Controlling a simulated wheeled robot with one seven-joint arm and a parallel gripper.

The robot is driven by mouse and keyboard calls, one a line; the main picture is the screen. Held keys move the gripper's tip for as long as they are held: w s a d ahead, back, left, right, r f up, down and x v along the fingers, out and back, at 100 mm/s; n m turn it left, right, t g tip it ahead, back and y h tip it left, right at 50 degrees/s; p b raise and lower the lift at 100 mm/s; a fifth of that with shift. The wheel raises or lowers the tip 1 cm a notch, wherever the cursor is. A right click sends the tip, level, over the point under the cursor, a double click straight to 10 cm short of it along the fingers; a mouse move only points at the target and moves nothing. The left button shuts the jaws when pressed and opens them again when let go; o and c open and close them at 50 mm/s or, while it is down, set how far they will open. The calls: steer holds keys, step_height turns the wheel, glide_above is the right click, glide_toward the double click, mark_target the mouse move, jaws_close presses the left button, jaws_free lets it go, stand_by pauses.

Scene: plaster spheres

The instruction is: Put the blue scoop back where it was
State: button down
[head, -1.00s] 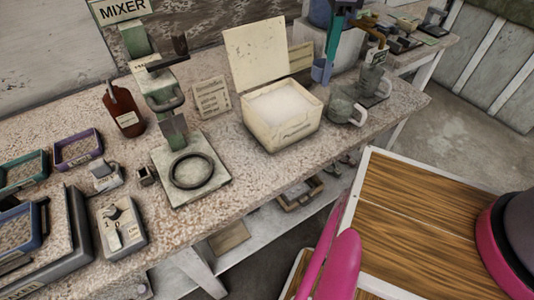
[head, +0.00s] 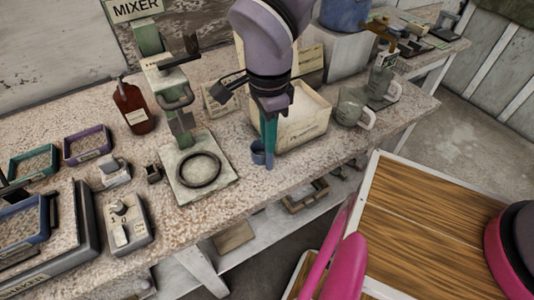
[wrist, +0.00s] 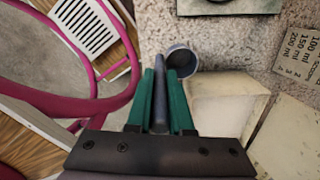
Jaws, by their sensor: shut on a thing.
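The blue scoop (head: 258,153) hangs cup-down from my gripper (head: 269,150), near the left front corner of the open plaster box (head: 303,132). Its cup also shows in the wrist view (wrist: 181,62), beyond the green fingertips. My gripper is shut on the scoop's handle (wrist: 160,108), which runs between the two fingers. The cup is over the speckled bench top (head: 230,215), outside the box; I cannot tell whether it touches the bench. The cup looks empty in the wrist view. My arm hides part of the box and its raised lid.
The mixer stand (head: 205,190) with its ring is just left of the scoop. A glass mug (head: 352,108) stands right of the box. A brown bottle (head: 133,110) and several coloured trays are further left. Bare bench lies in front of the box.

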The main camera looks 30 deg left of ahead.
mark_target(268, 168)
steer(key=shift+f, duration=2.35)
steer(key=shift+f, duration=0.1)
steer(key=c, duration=0.8)
jaws_free()
step_height(268, 168, up, 12)
steer(key=shift+r, duration=0.15)
